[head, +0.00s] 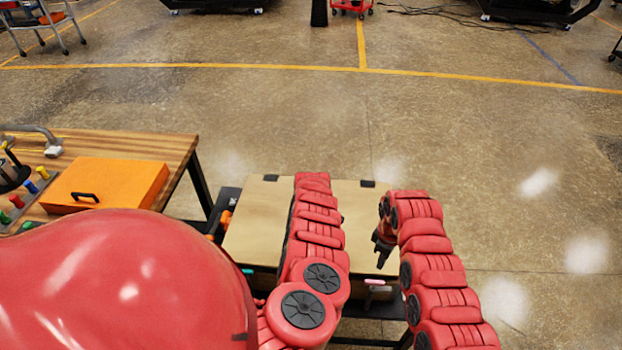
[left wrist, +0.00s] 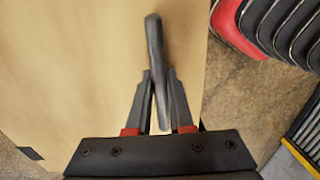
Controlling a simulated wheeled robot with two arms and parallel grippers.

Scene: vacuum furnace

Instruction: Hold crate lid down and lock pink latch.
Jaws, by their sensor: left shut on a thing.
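The crate lid (head: 258,215) is a flat tan panel, lying level and looking closed in the head view. The pink latch (head: 377,283) is small and sits at the crate's near edge, to the right. My left gripper (left wrist: 158,100) is shut on a grey bar-like handle (left wrist: 155,45) above the tan lid surface in the left wrist view. In the head view my left arm hides that gripper and the middle of the lid. My right gripper (head: 381,256) hangs pointing down by the lid's right edge, above and behind the pink latch. Its finger gap is not clear.
A teal latch (head: 248,271) shows at the crate's near left. A wooden workbench (head: 165,148) at left carries an orange case (head: 125,180) and small coloured items. Open concrete floor (head: 480,180) lies beyond and to the right.

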